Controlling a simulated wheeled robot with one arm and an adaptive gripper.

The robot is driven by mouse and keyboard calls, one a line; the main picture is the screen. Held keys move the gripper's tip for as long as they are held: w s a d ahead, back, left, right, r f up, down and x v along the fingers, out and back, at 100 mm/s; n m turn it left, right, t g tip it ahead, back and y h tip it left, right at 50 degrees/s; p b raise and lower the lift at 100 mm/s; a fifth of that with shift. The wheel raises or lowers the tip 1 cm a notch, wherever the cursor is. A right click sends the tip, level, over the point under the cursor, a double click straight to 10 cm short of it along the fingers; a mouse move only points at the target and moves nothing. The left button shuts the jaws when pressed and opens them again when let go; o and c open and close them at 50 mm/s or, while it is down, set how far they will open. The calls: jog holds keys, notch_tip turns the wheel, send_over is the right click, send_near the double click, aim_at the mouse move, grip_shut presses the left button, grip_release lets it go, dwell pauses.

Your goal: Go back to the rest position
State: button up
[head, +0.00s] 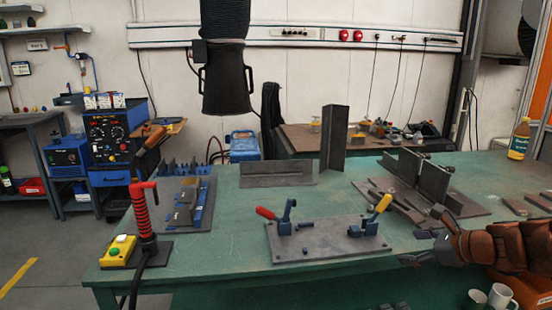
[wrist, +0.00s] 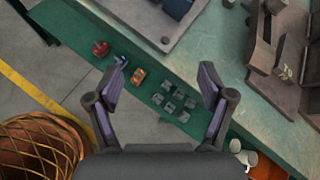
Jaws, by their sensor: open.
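My gripper (head: 424,241) is at the right of the head view, over the front right edge of the green table (head: 215,262), with my brown arm behind it. It is right of the grey fixture plate (head: 325,240), which carries a red-handled clamp (head: 268,213) and a yellow-handled clamp (head: 382,205). In the wrist view my gripper (wrist: 160,72) has its two fingers spread wide with nothing between them. Below them are the table's edge and a green surface with several small grey blocks (wrist: 178,103).
Upright steel plates (head: 418,175) stand on a base behind my gripper. White cups (head: 500,295) are at the lower right, close to my arm. A red torch stand (head: 143,215) is at the table's left. A dark extraction hood (head: 227,80) hangs above. Floor at left is clear.

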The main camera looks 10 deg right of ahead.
jog(key=s+a+f+n+g, duration=0.25)
jog(key=s+a+n, duration=0.2)
jog(key=a, duration=0.35)
jog(key=s+a+f+n+g+y, duration=0.1)
jog(key=s+a+n+g, duration=0.2)
jog(key=a+n, duration=0.35)
jog(key=s+a+f+n+g, duration=0.2)
jog(key=s+a+n+g, duration=0.15)
jog(key=a, duration=0.65)
jog(key=s+f+n+g+h, duration=0.3)
jog(key=s+n+g+h, duration=0.15)
jog(key=s+n, duration=1.1)
jog(key=s+r+m+t+p, duration=0.1)
jog(key=s+r+p, duration=0.3)
jog(key=r+p, duration=1.8)
jog(key=shift+r+m+h+p, duration=0.3)
jog(key=shift+r+m+h, duration=0.15)
jog(key=shift+r+m, duration=0.35)
